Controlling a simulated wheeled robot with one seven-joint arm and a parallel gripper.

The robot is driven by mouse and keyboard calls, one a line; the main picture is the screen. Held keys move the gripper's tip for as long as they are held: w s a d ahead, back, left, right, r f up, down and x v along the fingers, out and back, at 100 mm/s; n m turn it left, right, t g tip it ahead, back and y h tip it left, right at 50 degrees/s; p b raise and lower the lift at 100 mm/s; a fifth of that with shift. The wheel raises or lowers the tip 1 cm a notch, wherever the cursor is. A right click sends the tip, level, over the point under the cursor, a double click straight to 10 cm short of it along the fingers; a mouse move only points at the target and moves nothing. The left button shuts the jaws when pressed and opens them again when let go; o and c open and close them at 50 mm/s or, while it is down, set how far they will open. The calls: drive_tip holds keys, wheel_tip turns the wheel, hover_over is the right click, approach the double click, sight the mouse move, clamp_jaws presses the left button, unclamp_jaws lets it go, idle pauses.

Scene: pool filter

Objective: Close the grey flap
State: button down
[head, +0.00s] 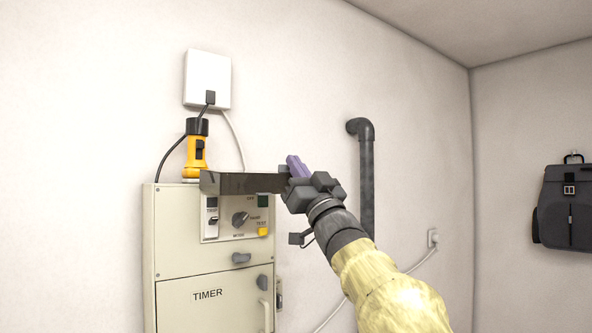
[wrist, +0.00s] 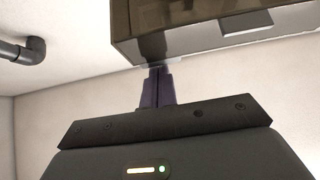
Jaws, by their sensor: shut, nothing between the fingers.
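The grey flap (head: 240,183) is a smoky, see-through cover. It stands raised, sticking out over the control panel (head: 238,220) at the top of the cream cabinet, so the dial and switches below it are exposed. In the wrist view the flap (wrist: 185,40) fills the top right. My gripper (head: 295,165) is at the right end of the flap in the head view, its purple fingers pointing up. In the wrist view the fingers (wrist: 158,72) are together and empty, with tips right at the flap's near lower edge; I cannot tell whether they touch.
A yellow torch (head: 195,150) stands on the cabinet (head: 205,290) behind the flap, near a white wall box (head: 207,80) with cables. A dark pipe (head: 367,180) runs down the wall beyond my arm. A backpack (head: 566,207) hangs far right. Open air lies around my arm.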

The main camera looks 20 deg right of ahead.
drive_tip(key=shift+f+t+b, duration=0.3)
drive_tip(key=shift+f+b, duration=0.2)
drive_tip(key=shift+b, duration=0.2)
